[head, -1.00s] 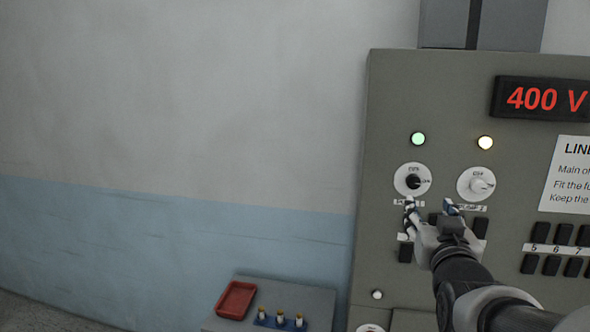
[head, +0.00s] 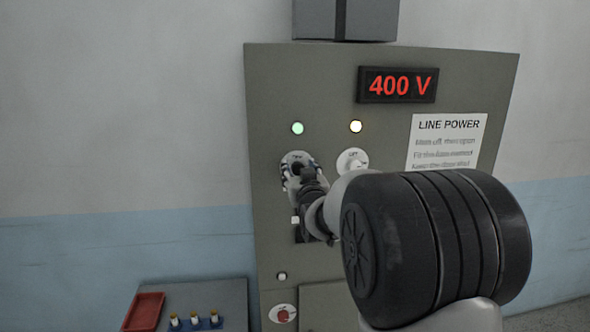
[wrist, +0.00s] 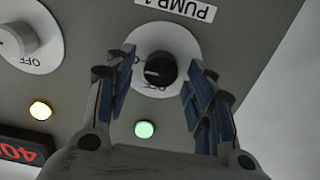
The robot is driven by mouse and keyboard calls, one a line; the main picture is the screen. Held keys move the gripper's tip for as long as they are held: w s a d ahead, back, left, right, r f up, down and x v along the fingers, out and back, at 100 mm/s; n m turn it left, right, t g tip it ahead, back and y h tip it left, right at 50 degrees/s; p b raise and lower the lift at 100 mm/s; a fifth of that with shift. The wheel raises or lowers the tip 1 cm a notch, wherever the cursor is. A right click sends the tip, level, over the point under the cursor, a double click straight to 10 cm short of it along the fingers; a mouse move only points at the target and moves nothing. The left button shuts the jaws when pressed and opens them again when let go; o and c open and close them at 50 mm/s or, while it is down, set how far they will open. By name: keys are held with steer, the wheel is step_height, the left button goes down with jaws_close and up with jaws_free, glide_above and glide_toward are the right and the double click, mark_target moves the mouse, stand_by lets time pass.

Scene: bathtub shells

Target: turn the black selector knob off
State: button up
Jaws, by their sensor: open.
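The black selector knob (wrist: 160,70) sits on a round white dial under the label PUMP 1 in the wrist view, which shows the panel upside down. My gripper (wrist: 158,82) is open, with one blue-padded finger on each side of the knob and no visible contact. In the head view my gripper (head: 299,172) is in front of the left dial and covers most of the knob. The green lamp (head: 297,128) above this dial is lit. The knob's exact pointer setting is hard to read.
A white selector knob (head: 353,161) is to the right, under a lit yellowish lamp (head: 356,126). A display (head: 398,84) reads 400 V. A LINE POWER notice (head: 448,135) is on the panel. A red tray (head: 145,311) and several small fuse-like parts (head: 195,320) are at lower left.

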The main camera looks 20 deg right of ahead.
steer(key=c, duration=1.1)
steer(key=shift+o, duration=0.2)
steer(key=shift+f+n+b, duration=0.1)
steer(key=shift+n+b, duration=0.2)
steer(key=shift+b, duration=0.4)
steer(key=n+b, duration=0.3)
steer(key=b, duration=0.2)
steer(key=shift+f+n+b, duration=0.2)
steer(key=shift+n+b, duration=0.15)
steer(key=shift+n, duration=0.05)
steer(key=n+b, duration=0.4)
steer(key=b, duration=0.1)
steer(key=shift+a, duration=0.15)
steer(key=n+b, duration=0.5)
steer(key=shift+r+n+b, duration=0.1)
steer(key=shift+n+b, duration=1.7)
steer(key=shift+n, duration=0.4)
